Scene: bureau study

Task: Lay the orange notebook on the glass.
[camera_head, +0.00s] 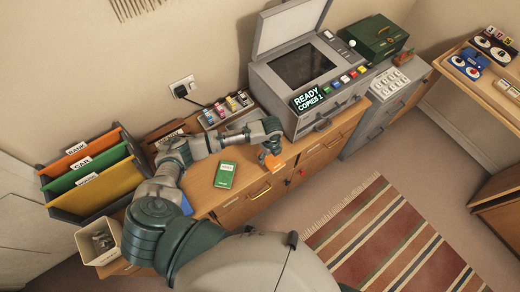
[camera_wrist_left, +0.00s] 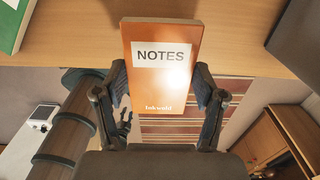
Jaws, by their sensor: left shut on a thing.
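The orange notebook (camera_head: 272,161) hangs in my left gripper (camera_head: 270,149), over the front edge of the wooden cabinet top. In the left wrist view, the notebook (camera_wrist_left: 160,98) shows its white NOTES label, with a gripper finger on each side edge. The glass (camera_head: 303,65) is the dark pane on top of the grey copier (camera_head: 290,97). The copier's lid (camera_head: 287,25) stands raised at the back. The notebook is in front of the copier, lower and apart from the glass.
A green notebook (camera_head: 225,175) lies on the cabinet top (camera_head: 240,155), left of my gripper. A tray of small bottles (camera_head: 228,108) is behind my arm. The copier's front has coloured buttons (camera_head: 345,79) and a READY sign (camera_head: 308,98). The space above the glass is clear.

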